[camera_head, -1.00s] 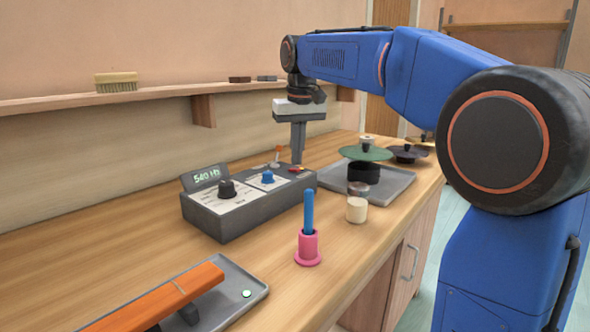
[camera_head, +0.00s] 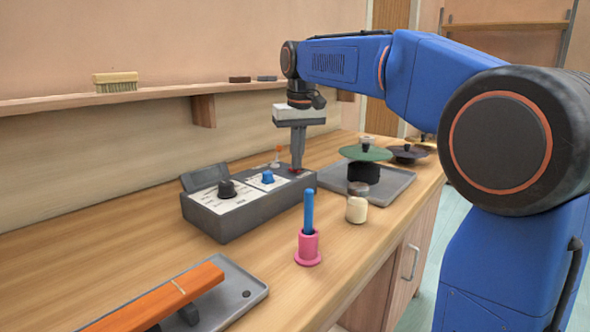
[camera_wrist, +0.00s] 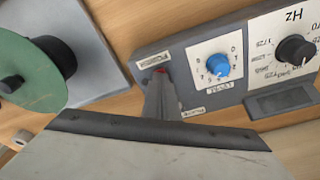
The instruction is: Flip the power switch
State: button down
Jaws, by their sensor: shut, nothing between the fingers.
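The grey control box (camera_head: 240,208) stands on the bench, with a black knob (camera_head: 226,189), a blue knob (camera_head: 267,177) and a dark display (camera_head: 204,177). A small red power switch (camera_head: 294,171) is at its right end, mostly hidden by my fingers. My gripper (camera_head: 297,169) is shut and empty, pointing down with its fingertips at the switch. In the wrist view, a bit of red switch (camera_wrist: 160,71) shows just beyond the fingertips (camera_wrist: 160,80), beside a small label. I cannot tell whether they touch, or which way the switch is tipped.
A pink holder (camera_head: 308,248) with a blue stick stands in front of the box. A jar (camera_head: 357,206) is to its right. A grey tray (camera_head: 395,190) with a green disc on a stand is behind. An orange bar (camera_head: 165,298) lies front left on another tray (camera_head: 240,284).

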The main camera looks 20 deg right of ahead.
jog(key=shift+r, duration=0.1)
notch_tip(320, 180, up, 7)
dwell(1.0)
